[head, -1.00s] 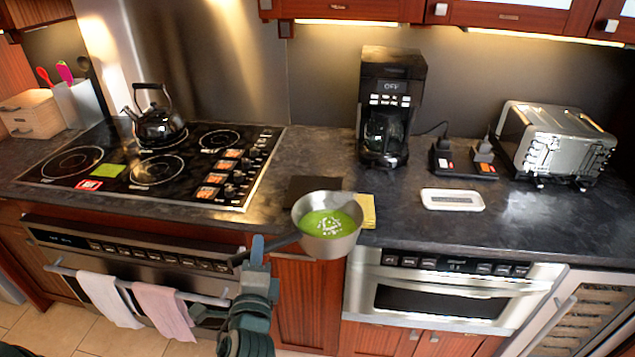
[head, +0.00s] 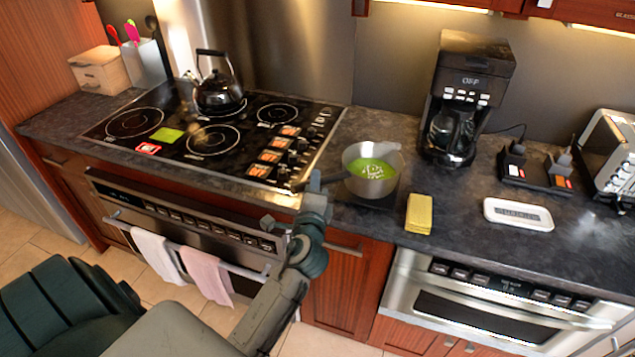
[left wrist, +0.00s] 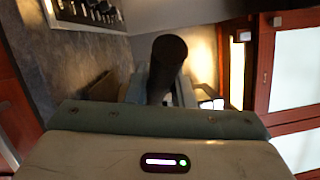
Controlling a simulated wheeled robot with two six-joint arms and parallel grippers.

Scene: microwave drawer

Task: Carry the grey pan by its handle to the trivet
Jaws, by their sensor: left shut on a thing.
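The grey pan (head: 371,172), with green contents and white bits inside, is at the counter to the right of the stove. It is over the dark square trivet (head: 396,193), which it mostly hides; I cannot tell whether the two touch. My left gripper (head: 316,186) is shut on the pan's dark handle (head: 299,187), which points left toward the stove. In the left wrist view the round black handle end (left wrist: 168,52) stands up between the fingers. The trivet also seems to show there as a dark patch (left wrist: 98,86). My right gripper is not in view.
A yellow sponge (head: 419,213) and a white tray (head: 518,214) lie right of the pan. A coffee maker (head: 462,100) stands behind, with a toaster (head: 610,155) at far right. The stove (head: 215,135) bears a black kettle (head: 217,92).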

